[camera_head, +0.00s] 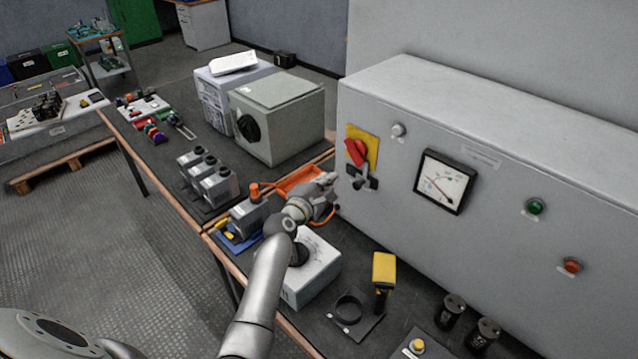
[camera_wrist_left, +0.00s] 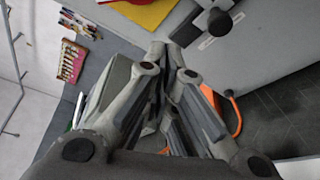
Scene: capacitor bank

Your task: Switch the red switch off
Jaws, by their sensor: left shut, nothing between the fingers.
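The red switch (camera_head: 357,152) is a red rotary handle on a yellow plate (camera_head: 373,143), on the front of the large grey cabinet (camera_head: 440,170). The handle sits tilted on the plate. A dark lever handle (camera_head: 362,179) is just below it. My left gripper (camera_head: 334,180) is shut and empty, left of the dark lever and lower left of the red switch, apparently close to the cabinet front. In the left wrist view, my gripper's fingers (camera_wrist_left: 168,62) are together, and the yellow plate (camera_wrist_left: 145,14) shows at the top edge. My right gripper is not in view.
A grey box (camera_head: 285,115) stands behind.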

